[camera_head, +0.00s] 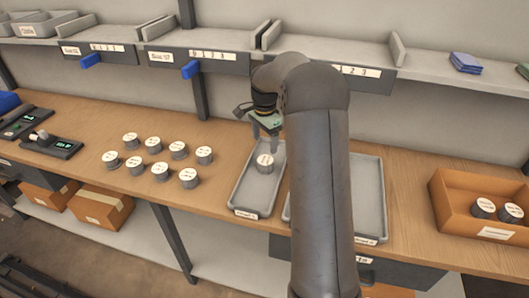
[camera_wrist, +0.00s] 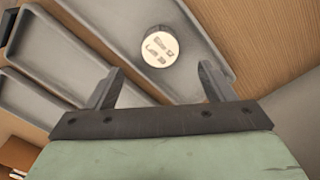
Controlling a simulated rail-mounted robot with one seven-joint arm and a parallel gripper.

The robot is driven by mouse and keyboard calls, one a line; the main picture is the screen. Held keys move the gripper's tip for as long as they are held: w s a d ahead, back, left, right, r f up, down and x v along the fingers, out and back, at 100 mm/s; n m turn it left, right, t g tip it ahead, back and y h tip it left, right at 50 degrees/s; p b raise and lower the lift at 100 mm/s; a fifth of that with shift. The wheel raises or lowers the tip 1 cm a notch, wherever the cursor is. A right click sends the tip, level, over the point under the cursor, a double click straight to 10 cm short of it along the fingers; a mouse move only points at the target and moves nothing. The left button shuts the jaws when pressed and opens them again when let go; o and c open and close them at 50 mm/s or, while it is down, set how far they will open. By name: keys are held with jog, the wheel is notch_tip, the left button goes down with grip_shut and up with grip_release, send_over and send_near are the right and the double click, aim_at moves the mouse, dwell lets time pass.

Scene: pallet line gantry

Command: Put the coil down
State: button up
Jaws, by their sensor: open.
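A coil (camera_head: 265,163), a short grey cylinder with a white printed label on top, stands upright in the grey tray (camera_head: 243,198) at the middle of the bench. It also shows in the wrist view (camera_wrist: 159,46), ahead of the fingertips. My gripper (camera_head: 266,130) is over the far part of that tray. In the wrist view my gripper (camera_wrist: 162,80) has its two fingers apart with nothing between them, and the coil is clear of both. My arm hides part of the neighbouring tray in the head view.
Several similar coils (camera_head: 154,144) stand on the bench to the left. A second grey tray (camera_head: 370,190) lies to the right. A brown box (camera_head: 477,230) holding two coils is at far right. A shelf (camera_head: 330,47) runs behind my arm.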

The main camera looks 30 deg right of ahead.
jog(key=s+a+r+n, duration=0.7)
jog(key=s+a, duration=0.4)
jog(key=s, duration=0.1)
jog(key=s+a+f+n, duration=0.2)
jog(key=s+a+n, duration=0.2)
jog(key=s, duration=0.7)
jog(key=s+a+f+n, duration=0.1)
jog(key=s+a+n, duration=0.2)
jog(key=s, duration=0.8)
jog(key=shift+s+a+f+n, duration=0.2)
jog(key=shift+a+f+n, duration=0.15)
jog(key=shift+n, duration=0.75)
